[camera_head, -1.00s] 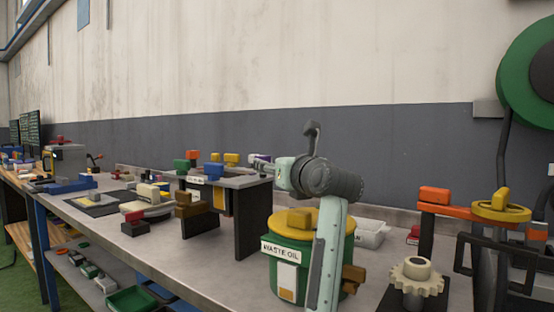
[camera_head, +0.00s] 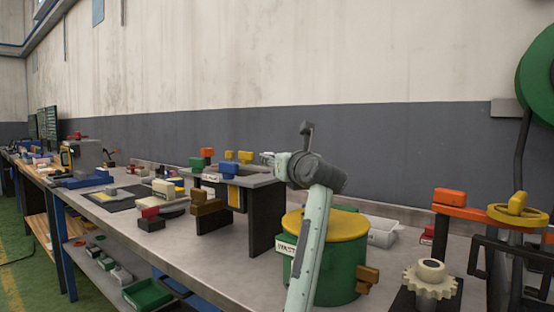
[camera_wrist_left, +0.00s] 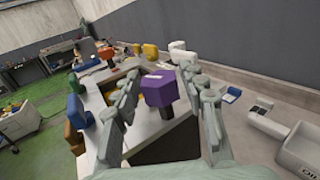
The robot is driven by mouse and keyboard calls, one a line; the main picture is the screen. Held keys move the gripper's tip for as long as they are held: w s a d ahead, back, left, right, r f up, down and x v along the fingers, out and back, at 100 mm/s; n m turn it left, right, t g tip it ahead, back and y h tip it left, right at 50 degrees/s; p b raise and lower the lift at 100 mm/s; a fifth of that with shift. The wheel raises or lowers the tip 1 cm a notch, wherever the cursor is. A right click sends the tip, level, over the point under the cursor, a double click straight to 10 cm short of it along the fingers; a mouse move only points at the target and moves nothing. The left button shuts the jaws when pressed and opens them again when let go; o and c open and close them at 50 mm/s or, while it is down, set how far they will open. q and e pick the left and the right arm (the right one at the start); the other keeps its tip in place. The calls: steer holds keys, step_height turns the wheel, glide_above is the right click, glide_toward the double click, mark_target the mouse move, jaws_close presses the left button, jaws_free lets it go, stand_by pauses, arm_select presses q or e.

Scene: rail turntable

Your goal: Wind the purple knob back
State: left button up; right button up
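The purple knob (camera_wrist_left: 158,90) shows in the left wrist view as a block with a small white mark on top. It stands at the near end of a small raised table (camera_wrist_left: 112,155), which also shows in the head view (camera_head: 262,180). My left gripper (camera_wrist_left: 161,75) is open, with one finger on each side of the knob and visible gaps between. In the head view my left gripper (camera_head: 267,158) is small at the table's right end, and the knob is hidden there. My right gripper is not in view.
A white bin (camera_head: 383,232) lies behind the drum. A gear (camera_head: 430,278) stands at the right.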

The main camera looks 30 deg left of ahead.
arm_select(q)
steer(key=c, duration=0.8)
